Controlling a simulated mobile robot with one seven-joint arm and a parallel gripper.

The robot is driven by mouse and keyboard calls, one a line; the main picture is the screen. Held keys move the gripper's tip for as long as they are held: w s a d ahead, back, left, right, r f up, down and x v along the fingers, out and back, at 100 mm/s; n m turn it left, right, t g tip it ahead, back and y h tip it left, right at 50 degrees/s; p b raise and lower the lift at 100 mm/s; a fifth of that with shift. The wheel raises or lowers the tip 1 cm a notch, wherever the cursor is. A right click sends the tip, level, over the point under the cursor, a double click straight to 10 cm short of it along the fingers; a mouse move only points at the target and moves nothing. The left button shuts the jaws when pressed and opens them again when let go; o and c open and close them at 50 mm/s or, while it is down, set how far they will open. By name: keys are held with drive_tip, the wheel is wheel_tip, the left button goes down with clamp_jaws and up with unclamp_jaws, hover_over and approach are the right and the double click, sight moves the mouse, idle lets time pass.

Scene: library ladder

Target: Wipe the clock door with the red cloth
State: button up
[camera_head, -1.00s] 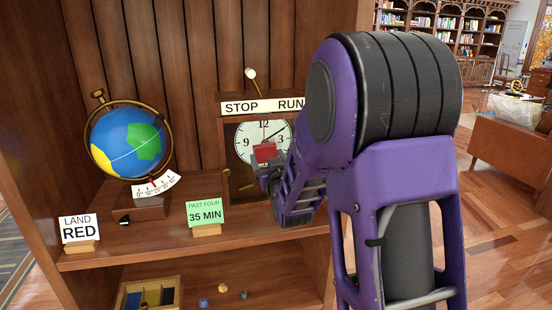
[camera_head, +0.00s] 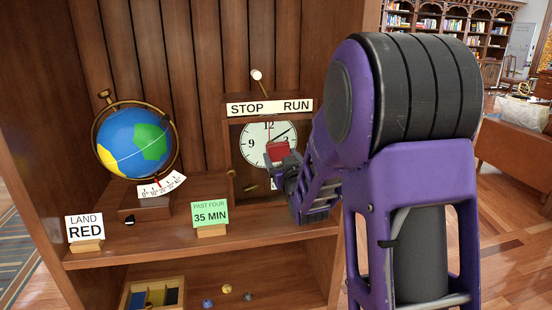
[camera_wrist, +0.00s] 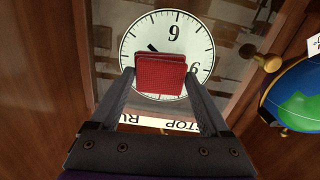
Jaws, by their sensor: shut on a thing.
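The clock (camera_head: 270,150) stands on the shelf, with a white dial behind its door and a STOP RUN plate (camera_head: 270,108) on top. My gripper (camera_head: 279,160) is in front of the lower dial, shut on the red cloth (camera_head: 278,150). In the wrist view the folded red cloth (camera_wrist: 161,74) sits between both fingertips and covers the middle of the dial (camera_wrist: 190,28). I cannot tell whether the cloth touches the door. My arm hides the right part of the clock in the head view.
A globe (camera_head: 135,143) on a stand is left of the clock. A LAND RED card (camera_head: 85,228) and a green 35 MIN card (camera_head: 210,214) stand at the shelf's front edge. Below are a divided box (camera_head: 153,295) and several small knobs (camera_head: 226,288).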

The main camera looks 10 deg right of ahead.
drive_tip(key=shift+d, duration=1.8)
drive_tip(key=shift+a, duration=3.6)
drive_tip(key=shift+s, duration=0.1)
drive_tip(key=shift+s, duration=2.95)
drive_tip(key=shift+s, duration=0.1)
drive_tip(key=shift+s, duration=1.4)
